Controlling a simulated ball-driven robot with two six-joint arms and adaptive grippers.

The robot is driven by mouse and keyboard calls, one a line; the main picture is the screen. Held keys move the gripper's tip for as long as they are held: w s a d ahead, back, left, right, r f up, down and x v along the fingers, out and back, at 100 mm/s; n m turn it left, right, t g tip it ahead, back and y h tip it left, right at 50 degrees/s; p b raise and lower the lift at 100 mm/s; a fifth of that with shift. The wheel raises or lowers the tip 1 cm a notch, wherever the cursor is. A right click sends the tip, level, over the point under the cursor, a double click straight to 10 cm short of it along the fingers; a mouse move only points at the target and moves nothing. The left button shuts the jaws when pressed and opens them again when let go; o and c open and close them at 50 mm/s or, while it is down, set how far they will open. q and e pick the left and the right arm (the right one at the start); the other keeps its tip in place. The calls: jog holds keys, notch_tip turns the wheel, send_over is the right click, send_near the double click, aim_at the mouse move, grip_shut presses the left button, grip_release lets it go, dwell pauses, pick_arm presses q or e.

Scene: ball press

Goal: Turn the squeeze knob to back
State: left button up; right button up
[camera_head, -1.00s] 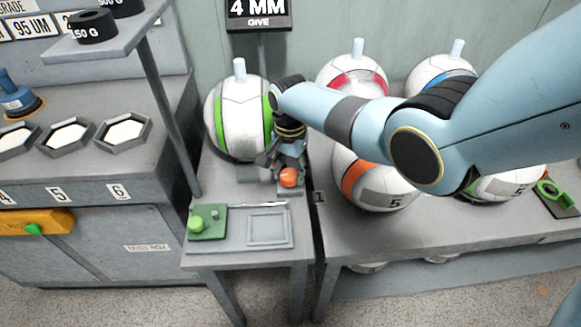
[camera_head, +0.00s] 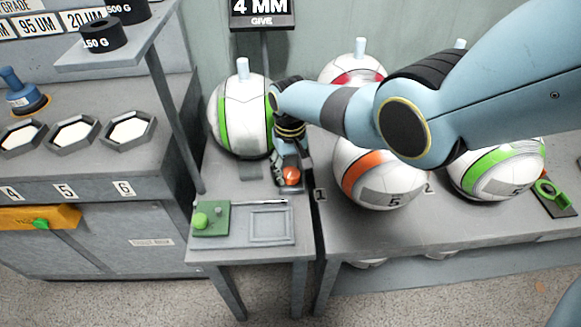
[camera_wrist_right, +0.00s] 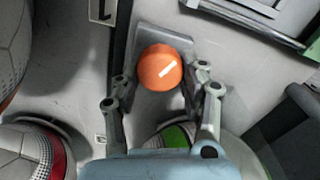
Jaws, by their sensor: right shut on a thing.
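The squeeze knob (camera_head: 291,176) is orange and round, with a white mark on its top; it sits on a small grey plate on the narrow table. It also shows in the right wrist view (camera_wrist_right: 160,68), where the white mark runs diagonally. My right gripper (camera_head: 287,170) reaches down over it from behind. In the right wrist view its two fingers (camera_wrist_right: 162,80) stand on either side of the knob, shut on it. A white ball with green bands (camera_head: 240,118) stands behind the gripper on the same table. My left gripper is not in view.
A green pad (camera_head: 211,225) with a green knob and a grey square tray (camera_head: 270,226) lie at the table's front. Several balls, one with an orange band (camera_head: 378,175), stand on the right bench. A sign (camera_head: 262,12) reads 4 MM GIVE.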

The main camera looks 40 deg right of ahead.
aim_at(289, 171)
jog(key=n, duration=0.5)
jog(key=shift+a, duration=0.15)
dwell(0.5)
jog(key=o, duration=1.2)
notch_tip(289, 171, up, 12)
dwell(0.4)
